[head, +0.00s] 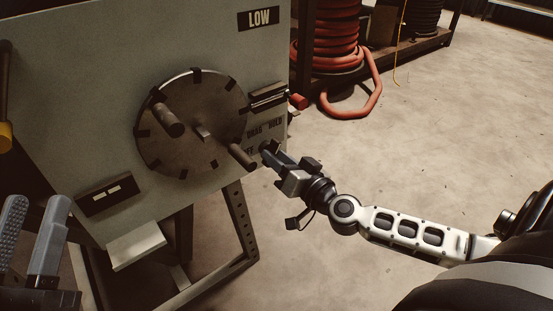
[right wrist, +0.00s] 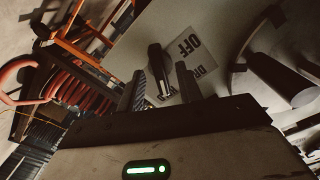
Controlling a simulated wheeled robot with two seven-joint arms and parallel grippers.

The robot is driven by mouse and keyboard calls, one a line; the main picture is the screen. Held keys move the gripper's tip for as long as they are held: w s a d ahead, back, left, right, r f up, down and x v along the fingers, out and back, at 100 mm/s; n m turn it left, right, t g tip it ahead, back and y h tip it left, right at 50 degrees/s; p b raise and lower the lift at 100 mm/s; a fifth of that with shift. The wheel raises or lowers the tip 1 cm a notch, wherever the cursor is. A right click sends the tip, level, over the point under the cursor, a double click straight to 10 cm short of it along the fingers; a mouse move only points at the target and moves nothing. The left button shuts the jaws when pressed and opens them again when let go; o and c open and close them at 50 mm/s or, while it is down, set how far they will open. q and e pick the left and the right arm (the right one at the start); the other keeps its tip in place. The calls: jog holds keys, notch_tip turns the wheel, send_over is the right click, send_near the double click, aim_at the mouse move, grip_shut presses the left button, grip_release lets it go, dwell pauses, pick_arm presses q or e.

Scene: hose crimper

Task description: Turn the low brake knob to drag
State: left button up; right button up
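In the head view my right gripper (head: 272,157) covers most of the knob, just below the DRAG and HOLD lettering (head: 264,130). The knob's exact pointing direction is unclear. My left gripper (head: 36,218) is open and empty at the lower left.
A round dark wheel (head: 190,110) with stub handles (head: 241,156) stands out from the panel left of my right gripper. A small ledge (head: 136,246) juts out below. Red hose coils (head: 330,40) stand at the back. The floor right of the machine is clear.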

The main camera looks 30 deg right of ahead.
jog(key=shift+w, duration=0.45)
grip_shut()
